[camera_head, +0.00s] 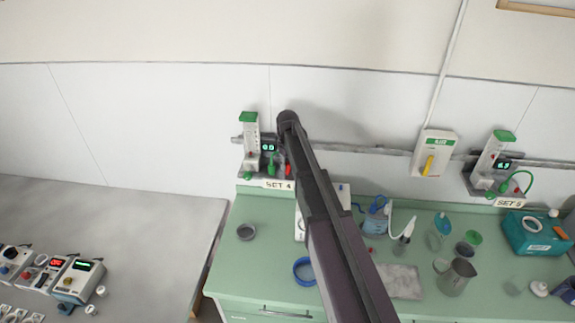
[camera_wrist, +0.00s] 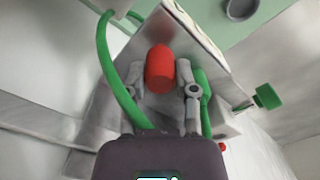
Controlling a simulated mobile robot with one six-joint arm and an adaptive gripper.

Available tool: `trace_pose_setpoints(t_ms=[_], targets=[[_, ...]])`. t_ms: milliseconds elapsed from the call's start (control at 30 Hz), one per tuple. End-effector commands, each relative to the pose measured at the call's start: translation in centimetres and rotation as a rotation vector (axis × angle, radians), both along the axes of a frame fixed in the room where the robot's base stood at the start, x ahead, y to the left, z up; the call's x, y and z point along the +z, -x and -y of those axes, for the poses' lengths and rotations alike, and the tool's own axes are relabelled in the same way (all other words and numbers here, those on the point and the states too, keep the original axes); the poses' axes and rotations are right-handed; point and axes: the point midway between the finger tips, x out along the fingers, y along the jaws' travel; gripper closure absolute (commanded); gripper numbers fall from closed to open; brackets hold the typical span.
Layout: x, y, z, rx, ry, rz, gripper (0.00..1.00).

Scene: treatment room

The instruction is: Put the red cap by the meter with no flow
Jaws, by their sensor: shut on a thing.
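The red cap (camera_wrist: 160,68) is between the fingertips of my gripper (camera_wrist: 163,84) in the wrist view, and the gripper is shut on it. In the head view my gripper (camera_head: 286,150) is at the right side of the SET 4 meter (camera_head: 251,132), with the red cap (camera_head: 289,170) low beside it, over the SET 4 shelf. The SET 4 display (camera_head: 268,147) seems to read 00. The SET 5 meter (camera_head: 491,155) is at the right; its display (camera_head: 503,164) shows a non-zero number, too small to read surely. I cannot tell whether the cap touches the shelf.
A green hose (camera_wrist: 108,60) loops close left of my gripper. A yellow-handled wall box (camera_head: 432,155) hangs between the sets. The green counter (camera_head: 255,270) below holds a blue ring (camera_head: 304,271), a metal jug (camera_head: 457,277) and a teal box (camera_head: 536,234).

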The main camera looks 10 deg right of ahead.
Motion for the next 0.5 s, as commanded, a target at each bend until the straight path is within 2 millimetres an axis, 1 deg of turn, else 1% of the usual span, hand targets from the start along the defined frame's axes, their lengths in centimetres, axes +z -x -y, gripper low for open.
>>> trace_pose_setpoints(t_ms=[500], targets=[[-1.02,-0.01,0.01,0.0,0.0,0.0,0.95]])
